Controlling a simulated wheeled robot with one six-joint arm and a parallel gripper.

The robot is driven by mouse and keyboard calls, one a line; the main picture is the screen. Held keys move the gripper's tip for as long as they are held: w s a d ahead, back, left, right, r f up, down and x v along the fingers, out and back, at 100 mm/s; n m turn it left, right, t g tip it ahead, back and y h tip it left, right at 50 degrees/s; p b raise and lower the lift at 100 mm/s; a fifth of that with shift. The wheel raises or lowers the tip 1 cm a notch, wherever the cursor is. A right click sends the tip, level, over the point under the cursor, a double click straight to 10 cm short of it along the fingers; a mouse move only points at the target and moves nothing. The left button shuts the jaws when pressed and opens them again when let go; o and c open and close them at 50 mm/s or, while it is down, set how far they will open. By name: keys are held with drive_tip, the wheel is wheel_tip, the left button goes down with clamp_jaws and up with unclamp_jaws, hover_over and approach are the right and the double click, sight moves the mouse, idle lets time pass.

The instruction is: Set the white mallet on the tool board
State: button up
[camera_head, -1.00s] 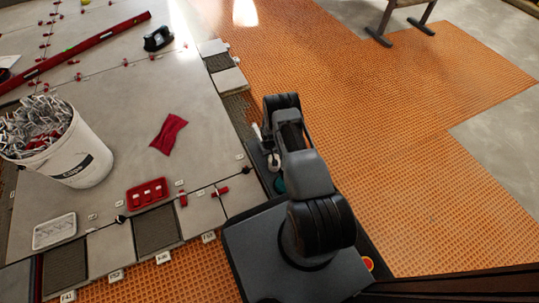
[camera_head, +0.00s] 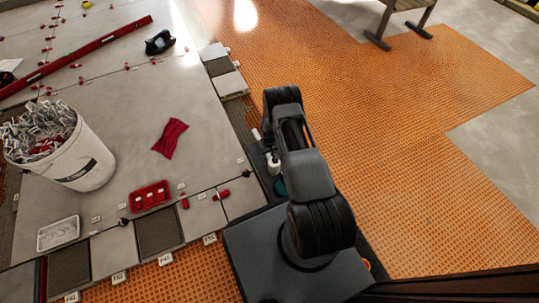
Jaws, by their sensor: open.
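A small white thing (camera_head: 273,164), which may be the white mallet, shows just left of my arm, partly hidden by it. It sits over a dark board or tray (camera_head: 256,158) beside my base; I cannot tell whether this is the tool board or whether the two touch. A green round item (camera_head: 279,187) lies close below the white thing. My arm reaches up the picture from my base and bends down at its far end. My gripper is hidden behind the arm.
Grey tiles fill the left, with a white bucket (camera_head: 88,165) of metal clips, a red cloth (camera_head: 170,138), a red tray (camera_head: 150,195), a white tray (camera_head: 58,234) and a long red level (camera_head: 75,60). Orange matting (camera_head: 410,130) lies open to the right. A bench (camera_head: 400,20) stands far back.

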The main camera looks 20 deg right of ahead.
drive_tip(key=s+a+r+t+p, duration=0.1)
drive_tip(key=a+r, duration=0.2)
drive_tip(key=r, duration=1.5)
drive_tip(key=s+a+r+p, duration=0.1)
drive_tip(key=s+a+r, duration=0.15)
drive_tip(key=r, duration=1.55)
drive_tip(key=s+a+r, duration=0.2)
drive_tip(key=s+r, duration=0.4)
drive_tip(key=s, duration=0.3)
drive_tip(key=s+a+r+t, duration=0.1)
drive_tip(key=s+a+r, duration=0.2)
drive_tip(key=s+r, duration=0.4)
drive_tip(key=shift+s+r+t, duration=0.15)
drive_tip(key=shift+s+t, duration=0.15)
drive_tip(key=shift+s, duration=0.65)
drive_tip(key=shift+d+r, duration=0.1)
drive_tip(key=shift+r, duration=0.05)
